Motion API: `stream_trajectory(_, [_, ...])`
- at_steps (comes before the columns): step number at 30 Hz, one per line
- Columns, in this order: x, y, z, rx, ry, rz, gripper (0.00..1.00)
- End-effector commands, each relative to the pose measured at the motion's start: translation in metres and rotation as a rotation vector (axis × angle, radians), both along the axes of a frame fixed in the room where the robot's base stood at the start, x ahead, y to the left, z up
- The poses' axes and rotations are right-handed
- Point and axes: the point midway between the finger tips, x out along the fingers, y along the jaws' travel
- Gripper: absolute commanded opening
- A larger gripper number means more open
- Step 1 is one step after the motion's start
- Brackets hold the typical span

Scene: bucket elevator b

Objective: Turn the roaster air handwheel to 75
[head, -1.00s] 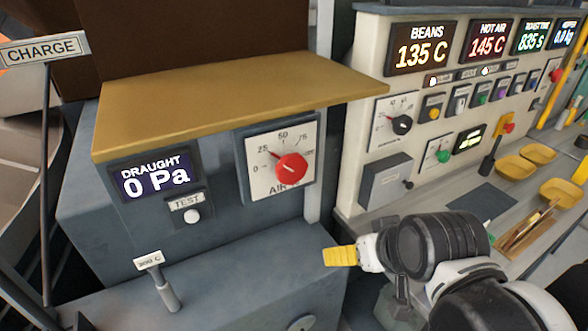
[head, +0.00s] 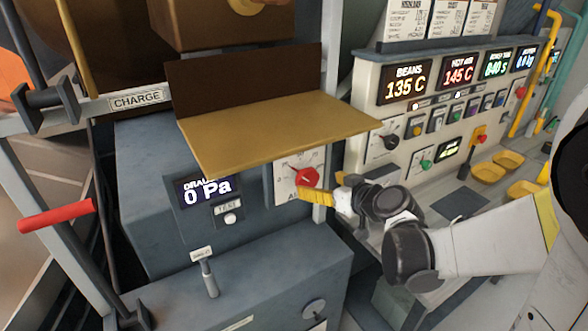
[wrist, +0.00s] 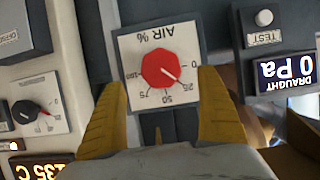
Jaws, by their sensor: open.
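The roaster air handwheel is a red round knob (wrist: 160,68) on a white AIR % dial plate (wrist: 141,40), upside down in the wrist view. Its pointer mark lies near 25. In the head view the red knob (head: 308,177) is partly under the yellow-brown shelf, which hides the dial's top. My gripper (wrist: 161,80) is open, with one yellow finger on each side of the knob in the picture. I cannot tell whether they touch it. In the head view my gripper (head: 318,197) is just below and right of the knob.
The shelf (head: 280,130) juts out above the dial. The draught display (head: 207,191) reads 0 Pa, with a TEST button (head: 230,218) below it. A lever (head: 208,278) stands on the lower ledge. The control panel (head: 365,100) is on the right.

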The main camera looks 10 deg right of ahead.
Motion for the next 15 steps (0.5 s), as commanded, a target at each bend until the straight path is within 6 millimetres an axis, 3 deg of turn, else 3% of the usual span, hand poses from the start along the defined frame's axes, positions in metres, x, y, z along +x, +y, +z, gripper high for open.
stream_trajectory(7, [0.043, 0.014, -0.020, 0.000, 0.000, 0.001, 0.86])
stream_trajectory(15, [0.061, 0.020, -0.027, 0.001, 0.000, 0.001, 0.86])
